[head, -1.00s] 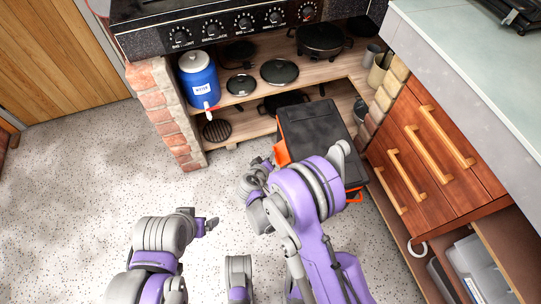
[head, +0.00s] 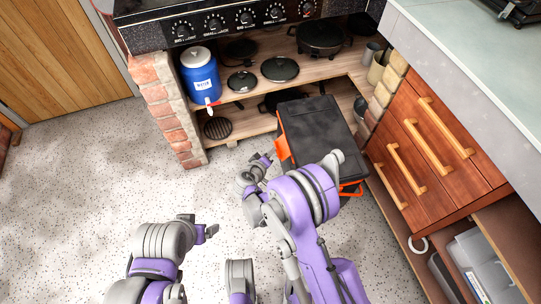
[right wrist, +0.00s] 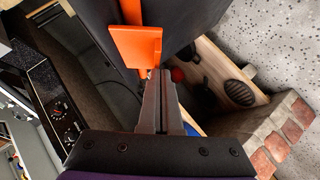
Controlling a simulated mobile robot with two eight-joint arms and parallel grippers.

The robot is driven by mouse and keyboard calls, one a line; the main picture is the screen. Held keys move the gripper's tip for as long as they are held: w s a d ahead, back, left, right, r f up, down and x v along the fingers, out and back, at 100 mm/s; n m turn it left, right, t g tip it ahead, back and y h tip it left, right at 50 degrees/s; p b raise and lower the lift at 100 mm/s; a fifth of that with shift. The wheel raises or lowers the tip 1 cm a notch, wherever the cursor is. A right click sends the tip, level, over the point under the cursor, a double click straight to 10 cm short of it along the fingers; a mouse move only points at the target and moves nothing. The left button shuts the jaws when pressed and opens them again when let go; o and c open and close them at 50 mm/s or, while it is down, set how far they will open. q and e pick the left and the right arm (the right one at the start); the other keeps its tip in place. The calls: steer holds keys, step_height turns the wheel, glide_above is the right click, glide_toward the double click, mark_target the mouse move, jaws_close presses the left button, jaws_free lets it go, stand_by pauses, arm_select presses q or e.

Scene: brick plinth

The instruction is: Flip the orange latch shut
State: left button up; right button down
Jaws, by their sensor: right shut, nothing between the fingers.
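The orange latch (head: 282,148) is on the left side of a black box (head: 318,128) standing on the floor. In the right wrist view the latch (right wrist: 136,46) is a flat orange plate on an orange strip along the box's dark wall. My right gripper (head: 265,160) is just left of the latch. In the right wrist view its shut, empty fingertips (right wrist: 158,76) end at the latch's lower edge; I cannot tell whether they touch. My left gripper (head: 209,231) is low and apart from the box; its jaw opening is unclear.
A brick pillar (head: 170,115) and wooden shelves (head: 245,120) with pans and a blue jug (head: 201,80) stand behind. Wooden drawers (head: 425,150) are close on the box's right. An orange handle (head: 352,189) is at its near right. The speckled floor at left is clear.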

steer(key=f+b, duration=0.1)
steer(key=d+f+b, duration=0.1)
steer(key=f, duration=0.1)
steer(key=shift+w+d+f, duration=0.15)
steer(key=shift+w, duration=0.05)
stand_by(0.4)
steer(key=shift+r+p, duration=0.3)
steer(key=shift+r, duration=0.5)
